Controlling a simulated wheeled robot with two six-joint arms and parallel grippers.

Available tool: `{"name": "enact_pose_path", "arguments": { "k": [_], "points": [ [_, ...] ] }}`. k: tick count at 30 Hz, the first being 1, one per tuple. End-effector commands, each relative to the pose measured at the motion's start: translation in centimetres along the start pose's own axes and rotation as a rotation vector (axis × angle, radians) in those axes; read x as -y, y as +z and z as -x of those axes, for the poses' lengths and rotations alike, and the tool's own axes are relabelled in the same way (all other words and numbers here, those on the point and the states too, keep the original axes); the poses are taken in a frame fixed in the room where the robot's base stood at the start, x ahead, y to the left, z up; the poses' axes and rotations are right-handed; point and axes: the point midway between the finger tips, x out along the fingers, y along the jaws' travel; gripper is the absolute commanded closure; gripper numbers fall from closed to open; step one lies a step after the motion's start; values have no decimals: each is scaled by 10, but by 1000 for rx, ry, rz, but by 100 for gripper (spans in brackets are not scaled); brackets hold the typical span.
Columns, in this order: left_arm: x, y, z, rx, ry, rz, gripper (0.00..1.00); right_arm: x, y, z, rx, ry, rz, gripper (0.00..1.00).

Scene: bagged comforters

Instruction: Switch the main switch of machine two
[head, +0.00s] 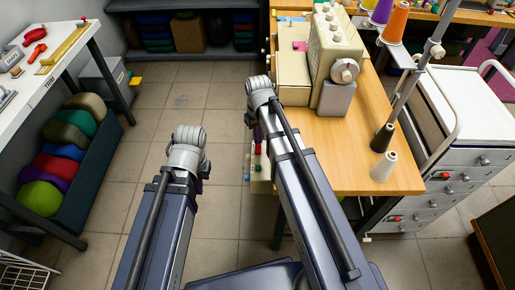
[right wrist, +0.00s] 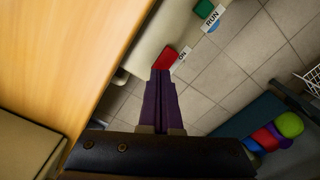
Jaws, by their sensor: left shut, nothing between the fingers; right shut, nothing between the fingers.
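The sewing machine (head: 328,60) stands on a wooden table at the right in the head view. A cream switch box (head: 260,180) hangs below the table's left edge, partly hidden by my right arm. In the right wrist view it has a red switch (right wrist: 164,58) beside an "ON" label and a green button (right wrist: 203,9) beside a "RUN" label. My right gripper (right wrist: 161,74) has its purple fingers shut and empty, tips at the red switch; contact is unclear. My left gripper (head: 188,152) is shut over the floor, its fingers mostly hidden. No machine number is readable.
The wooden table (head: 350,150) carries thread cones at its right. A grey drawer cabinet (head: 450,160) stands at the far right. A white table (head: 50,65) and a bin of bagged comforters (head: 88,170) are on the left. Tiled floor lies clear between.

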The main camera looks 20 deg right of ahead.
Motion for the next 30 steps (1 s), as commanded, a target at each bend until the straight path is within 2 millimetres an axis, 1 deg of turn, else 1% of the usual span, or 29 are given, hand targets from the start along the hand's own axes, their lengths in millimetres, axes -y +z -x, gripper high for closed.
{"name": "enact_pose_path", "arguments": {
  "k": [30],
  "points": [
    [-2, -1, -15, 0, 0, 0, 100, 0, 0, -16, 0, 0, 0, 100]
  ]
}}
